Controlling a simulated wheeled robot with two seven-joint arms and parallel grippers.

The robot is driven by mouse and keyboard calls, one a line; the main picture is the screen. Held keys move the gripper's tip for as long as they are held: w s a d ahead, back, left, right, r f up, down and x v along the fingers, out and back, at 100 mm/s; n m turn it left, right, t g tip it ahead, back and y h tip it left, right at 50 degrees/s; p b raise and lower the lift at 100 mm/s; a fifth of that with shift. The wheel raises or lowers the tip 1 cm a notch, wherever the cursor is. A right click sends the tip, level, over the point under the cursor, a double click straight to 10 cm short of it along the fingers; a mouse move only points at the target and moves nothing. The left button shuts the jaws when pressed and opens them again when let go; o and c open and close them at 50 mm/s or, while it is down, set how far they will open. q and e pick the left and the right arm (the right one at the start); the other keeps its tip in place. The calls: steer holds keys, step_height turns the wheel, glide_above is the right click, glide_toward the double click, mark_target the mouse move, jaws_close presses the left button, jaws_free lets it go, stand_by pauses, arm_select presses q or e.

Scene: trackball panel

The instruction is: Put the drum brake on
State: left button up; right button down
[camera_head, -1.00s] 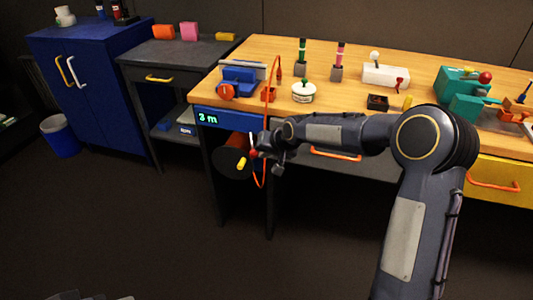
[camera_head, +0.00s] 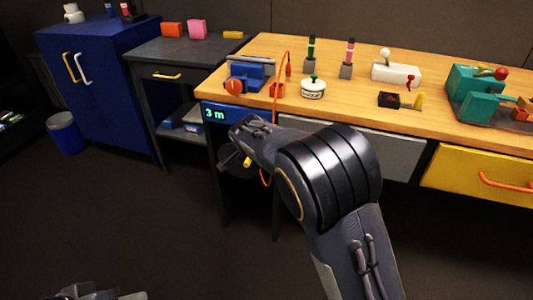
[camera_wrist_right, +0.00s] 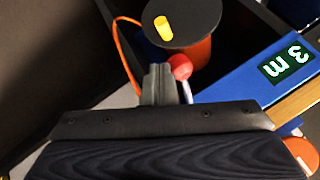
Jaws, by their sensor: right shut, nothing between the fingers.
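The cable drum shows in the right wrist view with a black end disc (camera_wrist_right: 190,12), a reddish-brown body and a yellow knob (camera_wrist_right: 163,28). A red ball (camera_wrist_right: 180,66) on a pale lever, apparently the brake lever, stands just below the drum there. My right gripper (camera_wrist_right: 158,76) is shut and empty, its tips beside the ball; I cannot tell whether they touch. In the head view my right arm hides most of the drum; its yellow knob (camera_head: 247,161) shows below the wrist. Grey parts at the bottom left edge may be my left gripper (camera_head: 98,295), mostly cut off.
A blue panel reading "3 m" (camera_head: 228,117) is on the bench front, above the drum. An orange cable (camera_wrist_right: 121,50) loops beside the drum. The wooden bench (camera_head: 340,112) carries several devices. A dark side table (camera_head: 180,52) and blue cabinet (camera_head: 105,60) stand left. Floor in front is clear.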

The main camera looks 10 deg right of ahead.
arm_select(q)
steer(key=shift+w+r, duration=0.1)
steer(key=shift+r, duration=0.15)
arm_select(e)
steer(key=shift+w+a+m+h, duration=0.35)
steer(key=shift+a+m, duration=0.2)
steer(key=shift+a, duration=0.05)
steer(key=shift+w+a+m+h, duration=0.3)
steer(key=shift+a+m+h, duration=0.05)
steer(key=shift+a+m, duration=0.25)
arm_select(q)
steer(key=shift+d+p, duration=0.1)
steer(key=shift+p, duration=0.2)
arm_select(e)
steer(key=shift+a, duration=0.2)
